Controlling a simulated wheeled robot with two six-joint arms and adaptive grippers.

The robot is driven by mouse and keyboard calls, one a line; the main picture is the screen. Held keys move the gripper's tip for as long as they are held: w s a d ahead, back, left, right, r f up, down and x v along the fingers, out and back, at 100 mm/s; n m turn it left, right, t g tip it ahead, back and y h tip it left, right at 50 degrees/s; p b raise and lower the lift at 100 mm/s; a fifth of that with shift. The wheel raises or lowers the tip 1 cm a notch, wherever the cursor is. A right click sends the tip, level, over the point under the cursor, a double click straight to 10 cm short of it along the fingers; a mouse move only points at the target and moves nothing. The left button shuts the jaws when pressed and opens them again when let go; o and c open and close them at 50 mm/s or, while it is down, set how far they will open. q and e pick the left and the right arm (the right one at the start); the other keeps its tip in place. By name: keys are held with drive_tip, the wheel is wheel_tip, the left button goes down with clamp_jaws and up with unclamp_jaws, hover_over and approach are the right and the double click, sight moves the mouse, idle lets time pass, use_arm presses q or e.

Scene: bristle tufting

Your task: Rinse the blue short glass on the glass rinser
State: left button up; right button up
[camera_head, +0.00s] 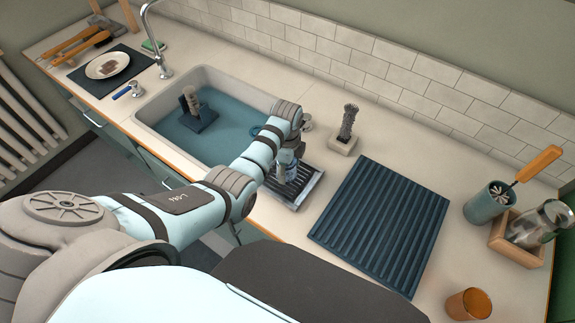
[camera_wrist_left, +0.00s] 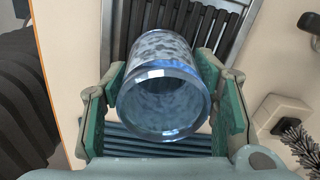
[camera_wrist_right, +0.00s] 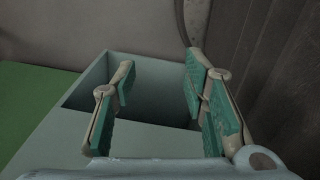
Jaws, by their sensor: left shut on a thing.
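The blue short glass (camera_wrist_left: 163,95) is held between the green-padded fingers of my left gripper (camera_wrist_left: 165,100). Its round, ring-edged end faces the camera in the left wrist view. In the head view only a small blue part of the glass (camera_head: 287,168) shows below my wrist. The glass rinser (camera_head: 312,186), a slatted tray with a metal frame, lies under and beside the glass. Its slats also show behind the glass in the left wrist view (camera_wrist_left: 170,15). Whether glass and rinser touch, I cannot tell. My right gripper (camera_wrist_right: 155,100) is open and empty.
A ribbed dark mat (camera_head: 380,225) lies right of the rinser, with an amber glass (camera_head: 469,304) beyond it. The sink (camera_head: 165,101) is left. A brush in a holder (camera_head: 341,146) stands behind. A teal cup (camera_head: 487,207) and wooden box (camera_head: 515,248) stand far right.

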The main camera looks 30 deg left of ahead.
use_arm(q)
drive_tip(key=shift+w+f, duration=0.75)
drive_tip(key=shift+w, duration=0.3)
drive_tip(key=shift+s+r, duration=0.2)
drive_tip(key=shift+s, duration=0.15)
drive_tip(key=shift+s+r, duration=0.15)
drive_tip(key=shift+s, duration=0.05)
drive_tip(key=shift+w+f, duration=0.2)
drive_tip(key=shift+f, duration=0.2)
drive_tip(key=shift+f+b, duration=0.1)
drive_tip(key=shift+b, duration=0.2)
use_arm(e)
drive_tip(key=shift+w+d+f, duration=0.1)
drive_tip(key=shift+w+f, duration=0.15)
drive_tip(key=shift+w, duration=0.35)
drive_tip(key=shift+w+f, duration=0.25)
drive_tip(key=shift+w, duration=0.35)
use_arm(q)
drive_tip(key=shift+s+f, duration=0.15)
drive_tip(key=shift+f, duration=0.15)
use_arm(e)
drive_tip(key=shift+f, duration=0.25)
drive_tip(key=shift+s, duration=0.1)
